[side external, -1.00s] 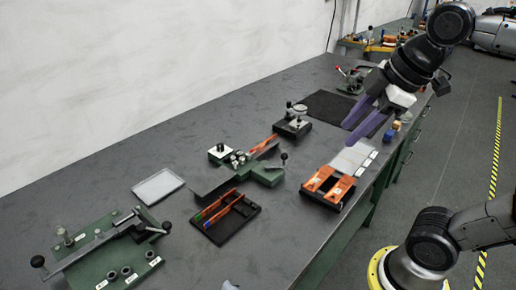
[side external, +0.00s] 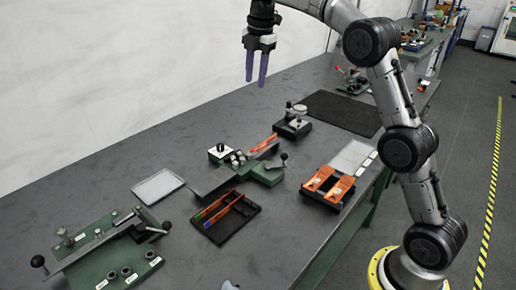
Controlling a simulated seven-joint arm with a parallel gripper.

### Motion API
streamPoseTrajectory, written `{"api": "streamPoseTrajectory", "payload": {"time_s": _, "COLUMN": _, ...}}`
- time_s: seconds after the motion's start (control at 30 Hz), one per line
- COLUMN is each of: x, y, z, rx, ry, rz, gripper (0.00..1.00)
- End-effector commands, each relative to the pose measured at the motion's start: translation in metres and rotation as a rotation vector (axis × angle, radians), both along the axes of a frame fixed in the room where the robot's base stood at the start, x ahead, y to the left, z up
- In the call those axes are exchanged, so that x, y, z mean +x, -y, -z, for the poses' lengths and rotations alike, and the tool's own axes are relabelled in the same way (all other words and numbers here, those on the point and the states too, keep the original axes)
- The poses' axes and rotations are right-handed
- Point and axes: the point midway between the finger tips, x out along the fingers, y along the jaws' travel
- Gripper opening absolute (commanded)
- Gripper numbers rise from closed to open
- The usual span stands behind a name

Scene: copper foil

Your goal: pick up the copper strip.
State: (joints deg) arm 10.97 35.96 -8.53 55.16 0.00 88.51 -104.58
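A copper-coloured strip (side external: 262,144) sticks out at a slant from the green fixture (side external: 266,174) in the middle of the bench. Its other end is hidden in the fixture. Two copper-orange pieces (side external: 318,178) lie on a black block (side external: 332,199) to the right; I cannot tell whether they are strips too. My gripper (side external: 256,82) hangs high, fingers pointing down, and appears above the strip in the picture. Its two purple fingers are apart with nothing between them.
A black tray (side external: 240,225) with coloured-handled tools lies in front of the fixture. A gauge stand (side external: 292,125) stands behind the strip. A green lever jig (side external: 95,255) is at front left, a pale plate (side external: 158,186) behind it. A dark mat (side external: 342,113) lies at the back right.

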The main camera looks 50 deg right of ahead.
Motion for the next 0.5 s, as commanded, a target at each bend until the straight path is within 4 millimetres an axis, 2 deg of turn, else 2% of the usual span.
{"api": "streamPoseTrajectory", "payload": {"time_s": 0.03, "x": 0.013, "y": 0.009, "z": 0.022, "rx": 0.005, "ry": -0.026, "rz": 0.011, "gripper": 0.39}}
{"api": "streamPoseTrajectory", "payload": {"time_s": 0.1, "x": 0.026, "y": 0.019, "z": 0.046, "rx": 0.01, "ry": -0.051, "rz": 0.024, "gripper": 0.39}}
{"api": "streamPoseTrajectory", "payload": {"time_s": 0.23, "x": 0.038, "y": 0.032, "z": 0.087, "rx": 0.022, "ry": -0.103, "rz": 0.043, "gripper": 0.39}}
{"api": "streamPoseTrajectory", "payload": {"time_s": 0.3, "x": 0.038, "y": 0.036, "z": 0.104, "rx": 0.028, "ry": -0.13, "rz": 0.05, "gripper": 0.39}}
{"api": "streamPoseTrajectory", "payload": {"time_s": 0.5, "x": 0.037, "y": 0.042, "z": 0.128, "rx": 0.036, "ry": -0.156, "rz": 0.062, "gripper": 0.39}}
